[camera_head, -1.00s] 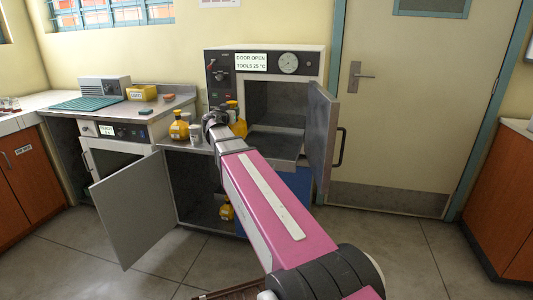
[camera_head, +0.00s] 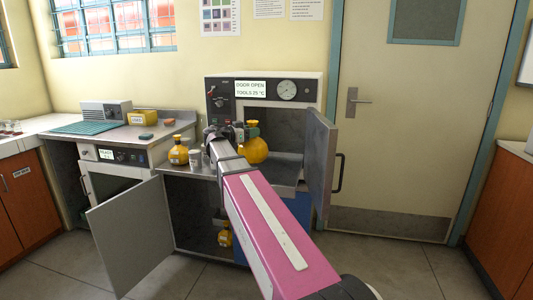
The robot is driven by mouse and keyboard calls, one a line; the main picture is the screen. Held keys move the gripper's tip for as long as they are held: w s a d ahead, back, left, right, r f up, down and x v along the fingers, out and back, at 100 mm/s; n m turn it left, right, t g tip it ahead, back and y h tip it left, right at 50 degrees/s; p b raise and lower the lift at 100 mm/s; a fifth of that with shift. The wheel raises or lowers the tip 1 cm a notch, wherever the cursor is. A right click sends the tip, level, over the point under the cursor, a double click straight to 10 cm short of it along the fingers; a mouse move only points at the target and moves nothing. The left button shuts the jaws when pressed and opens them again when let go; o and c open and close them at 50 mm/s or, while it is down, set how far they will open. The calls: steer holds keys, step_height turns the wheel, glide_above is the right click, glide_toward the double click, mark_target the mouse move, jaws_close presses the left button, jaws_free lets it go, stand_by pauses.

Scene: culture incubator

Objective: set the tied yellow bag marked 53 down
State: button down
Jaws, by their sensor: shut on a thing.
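My gripper (camera_head: 240,131) is shut at the dark tied neck of a round yellow bag (camera_head: 254,151), which hangs upright. The bag shows in front of the open chamber of the incubator (camera_head: 311,103); I cannot tell whether it is inside the opening or touches anything. No number on it can be read from here. A second tied yellow bag (camera_head: 178,156) stands on the counter to the left, beside a pale cup (camera_head: 195,160). A third yellow bag (camera_head: 225,238) is low in the open cabinet below.
The incubator door (camera_head: 320,156) stands open on the right. The lower cabinet door (camera_head: 130,230) stands open at the left. A yellow box (camera_head: 142,118) and a grey device (camera_head: 103,111) sit on the left counter (camera_head: 177,130).

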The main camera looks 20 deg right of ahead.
mark_target(251, 150)
steer(key=d+f, duration=0.1)
steer(key=d, duration=0.1)
steer(key=d+f, duration=0.1)
steer(key=d, duration=0.1)
steer(key=s+d+f, duration=0.1)
steer(key=d, duration=0.1)
steer(key=shift+f, duration=2.45)
steer(key=c, duration=0.8)
jaws_free()
steer(key=shift+a, duration=0.1)
steer(key=a, duration=0.3)
steer(key=s+a, duration=0.1)
steer(key=a, duration=0.3)
steer(key=shift+s, duration=0.2)
